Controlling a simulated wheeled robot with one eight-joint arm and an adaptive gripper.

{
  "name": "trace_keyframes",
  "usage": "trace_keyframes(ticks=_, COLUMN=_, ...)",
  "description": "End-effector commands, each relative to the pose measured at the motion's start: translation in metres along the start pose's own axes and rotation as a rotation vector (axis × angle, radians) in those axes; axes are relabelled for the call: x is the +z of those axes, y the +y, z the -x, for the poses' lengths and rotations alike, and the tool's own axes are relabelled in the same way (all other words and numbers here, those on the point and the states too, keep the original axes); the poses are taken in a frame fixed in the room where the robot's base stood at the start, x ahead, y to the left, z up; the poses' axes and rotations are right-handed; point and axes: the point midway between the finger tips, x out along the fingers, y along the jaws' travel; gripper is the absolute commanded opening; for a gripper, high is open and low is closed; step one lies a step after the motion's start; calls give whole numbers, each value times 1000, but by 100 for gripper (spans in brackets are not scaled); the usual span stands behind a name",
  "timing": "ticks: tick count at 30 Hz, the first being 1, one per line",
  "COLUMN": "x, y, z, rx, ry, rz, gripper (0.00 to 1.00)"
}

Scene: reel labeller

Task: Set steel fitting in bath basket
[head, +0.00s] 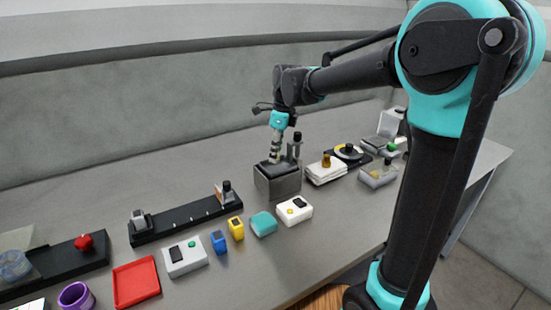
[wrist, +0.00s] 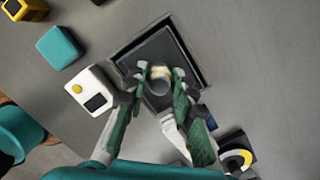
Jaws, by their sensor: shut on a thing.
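The bath (head: 278,185) is a dark grey open box on the bench, in the middle of the head view. In the wrist view its dark rim (wrist: 188,50) surrounds a dark interior; I cannot make out the basket apart from it. My gripper (head: 274,157) points down at the bath's opening. In the wrist view my gripper (wrist: 160,80) is shut on the steel fitting (wrist: 159,87), a small grey cylinder with a pale end, seen against the bath's opening. Its exact height and whether it touches the basket are unclear.
A dark-capped post (head: 297,143) stands close beside my gripper at the bath. A white box with a yellow button (head: 294,210) and a teal block (head: 264,224) sit in front. The bench behind the bath is clear.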

Motion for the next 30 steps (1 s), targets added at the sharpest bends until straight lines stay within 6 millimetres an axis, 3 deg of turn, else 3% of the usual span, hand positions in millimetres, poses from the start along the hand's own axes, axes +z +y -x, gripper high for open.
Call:
trace_keyframes(ticks=6, x=-3, y=0, z=-23, rx=0, ry=0, rz=0, gripper=0)
trace_keyframes(ticks=17, x=-4, y=0, z=-26, rx=0, ry=0, rz=0, gripper=0)
trace_keyframes(ticks=18, x=-4, y=0, z=-26, rx=0, ry=0, rz=0, gripper=29)
trace_keyframes(ticks=22, x=-4, y=0, z=-26, rx=0, ry=0, rz=0, gripper=45)
trace_keyframes(ticks=30, x=-4, y=0, z=-25, rx=0, ry=0, rz=0, gripper=46)
